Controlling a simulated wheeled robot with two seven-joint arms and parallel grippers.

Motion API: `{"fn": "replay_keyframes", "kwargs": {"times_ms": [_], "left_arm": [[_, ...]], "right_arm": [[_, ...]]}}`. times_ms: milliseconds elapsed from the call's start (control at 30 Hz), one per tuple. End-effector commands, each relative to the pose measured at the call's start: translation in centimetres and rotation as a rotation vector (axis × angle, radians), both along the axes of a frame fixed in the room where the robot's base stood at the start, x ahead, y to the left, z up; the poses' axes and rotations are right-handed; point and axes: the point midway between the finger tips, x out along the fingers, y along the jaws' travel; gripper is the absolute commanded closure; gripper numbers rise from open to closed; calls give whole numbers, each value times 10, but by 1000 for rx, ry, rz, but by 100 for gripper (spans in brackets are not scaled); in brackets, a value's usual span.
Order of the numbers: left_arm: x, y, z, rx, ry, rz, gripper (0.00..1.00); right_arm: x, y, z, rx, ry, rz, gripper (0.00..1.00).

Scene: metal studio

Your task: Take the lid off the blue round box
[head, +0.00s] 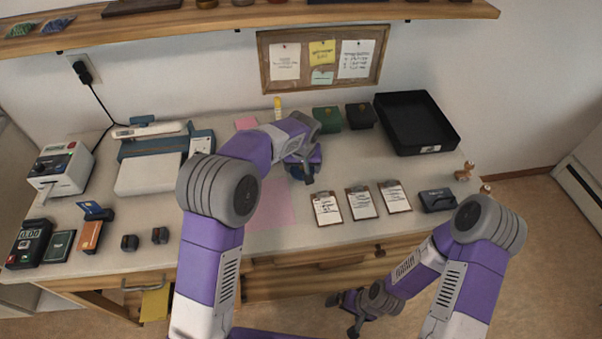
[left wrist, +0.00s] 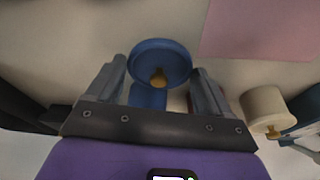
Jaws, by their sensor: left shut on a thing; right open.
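The lid of the blue round box (left wrist: 160,57) is a blue disc with a small gold knob, seen in the left wrist view. My left gripper (left wrist: 160,70) is shut on it, with one finger at either side of its rim. A blue patch (left wrist: 148,97) shows below the lid, but I cannot tell if it is the box's body, nor whether the lid is apart from it. In the head view my left gripper (head: 303,165) and arm largely hide the blue round box (head: 315,155). My right gripper (head: 350,312) is open and empty, low in front of the desk.
A pink mat (head: 268,205) lies in front of my left gripper. Several clipboards (head: 362,202) lie to its right. A green box (head: 327,118), a dark box (head: 361,116) and a black tray (head: 415,124) stand behind.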

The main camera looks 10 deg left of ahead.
Motion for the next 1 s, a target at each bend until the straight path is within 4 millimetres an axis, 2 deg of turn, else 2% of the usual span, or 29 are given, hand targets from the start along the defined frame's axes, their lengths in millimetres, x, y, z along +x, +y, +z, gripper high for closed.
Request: {"fn": "replay_keyframes", "kwargs": {"times_ms": [33, 133, 533, 567, 667, 900, 1000], "left_arm": [[-1, 1, -14, 2, 3, 1, 56], [0, 1, -26, 2, 1, 1, 56], [0, 0, -30, 1, 0, 0, 56], [0, 0, -29, 1, 0, 0, 16], [0, 0, -29, 1, 1, 0, 1], [0, 0, -28, 1, 1, 0, 0], [0, 0, -22, 0, 0, 0, 0]], "right_arm": [[0, 0, -6, 0, 0, 0, 0], [0, 0, -10, 0, 0, 0, 0], [0, 0, -12, 0, -1, 0, 0], [0, 0, -11, 0, -1, 0, 0], [0, 0, -11, 0, -1, 0, 0], [0, 0, -10, 0, 0, 0, 0], [0, 0, -7, 0, 0, 0, 0]]}}
